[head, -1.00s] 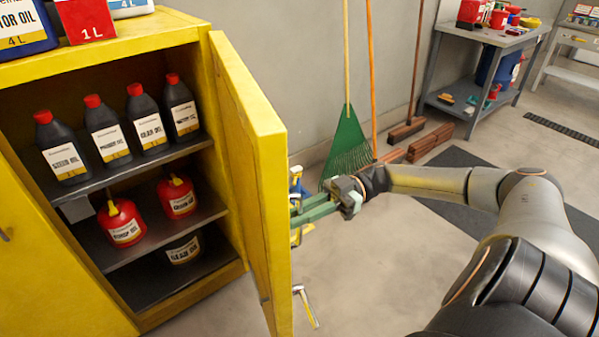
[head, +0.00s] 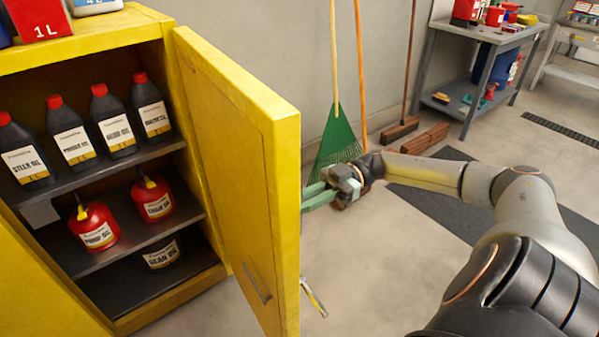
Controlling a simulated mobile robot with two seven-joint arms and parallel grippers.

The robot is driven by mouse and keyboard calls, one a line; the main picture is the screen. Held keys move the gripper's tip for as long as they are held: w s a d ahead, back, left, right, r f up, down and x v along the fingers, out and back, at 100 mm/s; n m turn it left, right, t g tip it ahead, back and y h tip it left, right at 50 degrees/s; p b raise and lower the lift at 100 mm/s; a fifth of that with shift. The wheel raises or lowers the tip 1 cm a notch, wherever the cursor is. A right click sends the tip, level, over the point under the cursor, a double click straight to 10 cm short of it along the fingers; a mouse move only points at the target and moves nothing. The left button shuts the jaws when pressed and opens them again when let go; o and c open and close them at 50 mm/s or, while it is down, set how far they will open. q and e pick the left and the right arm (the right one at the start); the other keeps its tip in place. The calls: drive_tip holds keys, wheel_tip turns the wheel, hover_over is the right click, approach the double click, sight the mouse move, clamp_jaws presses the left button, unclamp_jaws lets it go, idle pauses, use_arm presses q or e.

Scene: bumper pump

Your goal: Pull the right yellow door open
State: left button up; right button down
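The right yellow door (head: 235,160) of the cabinet stands wide open, its inner face towards me. A small grey latch bar (head: 258,284) shows low on that face. My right gripper (head: 312,195) is beyond the door's free edge, on its outer side. Its green fingers reach left towards the door, and their tips are partly hidden behind the edge. I cannot tell whether they touch the door or how far apart they are. My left gripper is not in view.
The open cabinet (head: 100,28) holds dark bottles (head: 77,135) and red cans (head: 94,227) on shelves. A green rake (head: 337,140) leans on the wall behind my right gripper. A hammer-like tool (head: 314,298) lies on the floor. A grey workbench (head: 485,35) stands at the back right.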

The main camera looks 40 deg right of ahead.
drive_tip(key=shift+d+f, duration=0.1)
idle(0.4)
drive_tip(key=c, duration=0.8)
unclamp_jaws()
drive_tip(key=shift+c, duration=0.2)
drive_tip(key=s+d+b, duration=0.2)
drive_tip(key=d, duration=1)
drive_tip(key=shift+d, duration=0.2)
